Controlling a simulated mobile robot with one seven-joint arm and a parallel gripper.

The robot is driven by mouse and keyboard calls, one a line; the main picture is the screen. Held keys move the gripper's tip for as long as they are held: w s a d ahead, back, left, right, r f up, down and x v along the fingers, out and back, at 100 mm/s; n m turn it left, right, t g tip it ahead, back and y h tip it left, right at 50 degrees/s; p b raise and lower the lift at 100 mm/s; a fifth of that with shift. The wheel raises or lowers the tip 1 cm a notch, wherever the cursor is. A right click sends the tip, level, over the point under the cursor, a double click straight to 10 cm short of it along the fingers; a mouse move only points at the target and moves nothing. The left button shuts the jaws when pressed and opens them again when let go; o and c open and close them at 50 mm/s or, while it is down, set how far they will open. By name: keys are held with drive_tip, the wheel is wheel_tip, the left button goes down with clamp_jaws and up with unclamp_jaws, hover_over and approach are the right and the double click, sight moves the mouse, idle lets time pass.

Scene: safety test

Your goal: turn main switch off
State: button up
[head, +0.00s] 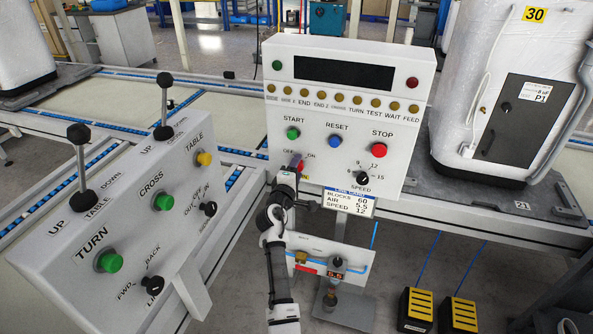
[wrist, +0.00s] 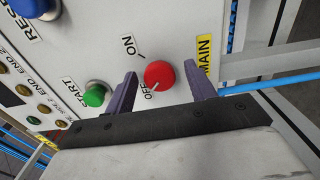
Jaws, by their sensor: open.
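The main switch (wrist: 159,74) is a round red knob on the white panel, with OFF and ON labels beside it and a yellow MAIN label (wrist: 204,54) to its right in the wrist view. A pale mark shows on the knob's edge by OFF; I cannot tell its setting for sure. My gripper (wrist: 161,82) is open, with one dark finger on each side of the knob. Contact is not clear. In the head view my gripper (head: 292,168) is at the lower left of the upright panel (head: 340,165) and hides most of the knob.
Close to the knob are the green START button (wrist: 94,95) and blue RESET button (head: 335,141). A red STOP button (head: 382,150) and black SPEED knob (head: 362,178) are further right. A tilted control box (head: 130,215) with levers stands to the left of my arm.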

drive_tip(key=shift+s, duration=0.1)
drive_tip(key=b+v, duration=0.2)
drive_tip(key=v, duration=1.1)
drive_tip(key=shift+s, duration=0.3)
drive_tip(key=shift+a, duration=0.1)
